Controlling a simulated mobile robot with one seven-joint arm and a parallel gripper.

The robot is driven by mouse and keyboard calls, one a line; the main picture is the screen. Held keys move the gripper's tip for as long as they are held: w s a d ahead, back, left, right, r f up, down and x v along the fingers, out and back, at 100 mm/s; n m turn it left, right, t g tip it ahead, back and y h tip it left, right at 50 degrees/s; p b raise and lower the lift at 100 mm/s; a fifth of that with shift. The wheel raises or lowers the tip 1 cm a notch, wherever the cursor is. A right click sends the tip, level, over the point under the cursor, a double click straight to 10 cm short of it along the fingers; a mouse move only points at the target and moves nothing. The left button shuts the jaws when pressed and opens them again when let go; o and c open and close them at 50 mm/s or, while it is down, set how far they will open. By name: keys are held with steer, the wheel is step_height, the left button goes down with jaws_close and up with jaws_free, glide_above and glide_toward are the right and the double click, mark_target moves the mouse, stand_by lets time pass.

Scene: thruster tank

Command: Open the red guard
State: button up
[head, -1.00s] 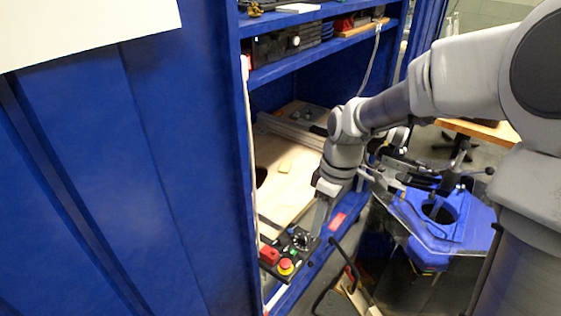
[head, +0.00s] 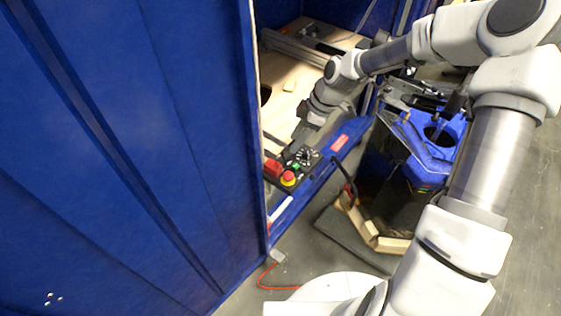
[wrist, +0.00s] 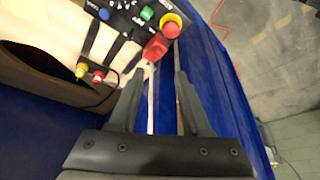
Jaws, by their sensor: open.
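The red guard (head: 272,168) is a small red block on the black control panel (head: 311,158), beside a red and yellow emergency stop button (head: 288,178). In the wrist view the red guard (wrist: 155,47) lies just beyond the fingertips, and looks closed down over the panel. My gripper (wrist: 160,78) is open and empty, its two fingers spread just short of the guard. In the head view my gripper (head: 291,154) is at the panel, its fingers partly hidden by dark parts. I cannot tell whether a finger touches the guard.
A green button (wrist: 147,13) and a blue button (wrist: 104,14) sit on the panel. Yellow and red plugs (wrist: 82,70) lie near the left finger. The blue cabinet wall (head: 150,130) stands close left; a blue machine (head: 440,140) stands right.

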mark_target(281, 167)
steer(key=b+x, duration=0.1)
steer(key=x, duration=1)
steer(key=shift+f, duration=0.1)
jaws_close()
stand_by(1.0)
